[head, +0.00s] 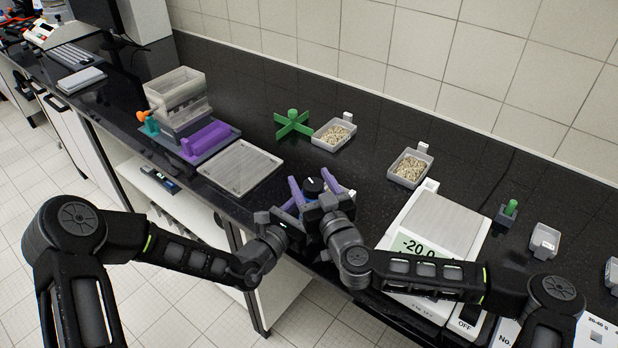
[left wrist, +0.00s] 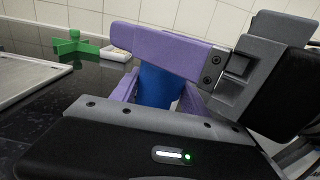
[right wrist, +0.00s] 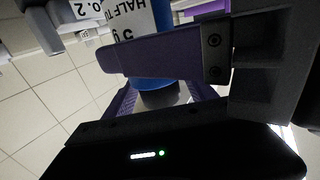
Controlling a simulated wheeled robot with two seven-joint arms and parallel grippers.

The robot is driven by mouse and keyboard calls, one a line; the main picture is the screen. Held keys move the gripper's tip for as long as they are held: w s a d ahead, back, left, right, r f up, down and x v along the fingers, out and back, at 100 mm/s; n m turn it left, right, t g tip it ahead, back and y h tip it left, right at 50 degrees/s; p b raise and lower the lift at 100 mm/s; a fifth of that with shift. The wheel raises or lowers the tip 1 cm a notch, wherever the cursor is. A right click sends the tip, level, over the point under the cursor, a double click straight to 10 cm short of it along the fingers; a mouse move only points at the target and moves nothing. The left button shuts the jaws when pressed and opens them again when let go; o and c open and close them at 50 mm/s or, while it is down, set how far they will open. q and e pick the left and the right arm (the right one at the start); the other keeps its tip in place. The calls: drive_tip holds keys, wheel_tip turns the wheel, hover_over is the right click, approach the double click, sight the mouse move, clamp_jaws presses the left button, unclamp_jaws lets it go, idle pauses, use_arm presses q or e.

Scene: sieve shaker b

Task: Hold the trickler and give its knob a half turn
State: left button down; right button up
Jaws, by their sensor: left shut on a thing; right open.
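The trickler (head: 313,196) is a dark blue body over the front part of the counter, with a black knob (head: 313,185) that bears a white mark. My left gripper (head: 297,196) is shut on the trickler's body; in the left wrist view the blue body (left wrist: 157,84) stands between its purple fingers. My right gripper (head: 328,187) is open, close beside the trickler. In the right wrist view the black knob (right wrist: 164,97) lies between its purple fingers, with a gap visible. The white label (right wrist: 128,22) reads partly "HALF TU" and "5 g". The trickler's base is hidden.
A balance (head: 437,226) reading about -20.0 stands right of the grippers. Two grain trays (head: 334,134) (head: 410,168) and a green cross-shaped stand (head: 292,123) are behind. A flat grey plate (head: 240,167) and the sieve shaker (head: 178,100) are left. The counter's front edge runs below my arms.

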drive_tip(key=shift+w+a, duration=0.25)
drive_tip(key=shift+w, duration=0.4)
drive_tip(key=c, duration=1.4)
drive_tip(key=shift+s+a+f, duration=0.3)
drive_tip(key=shift+a+f, duration=0.15)
drive_tip(key=shift+f, duration=0.05)
drive_tip(key=shift+s+a+f+h, duration=0.1)
drive_tip(key=shift+f+h, duration=0.15)
drive_tip(key=shift+h, duration=0.25)
drive_tip(key=shift+w+d+r+m+t+h, duration=0.3)
drive_tip(key=shift+d+r+m+h, duration=0.2)
drive_tip(key=shift+r+m, duration=0.2)
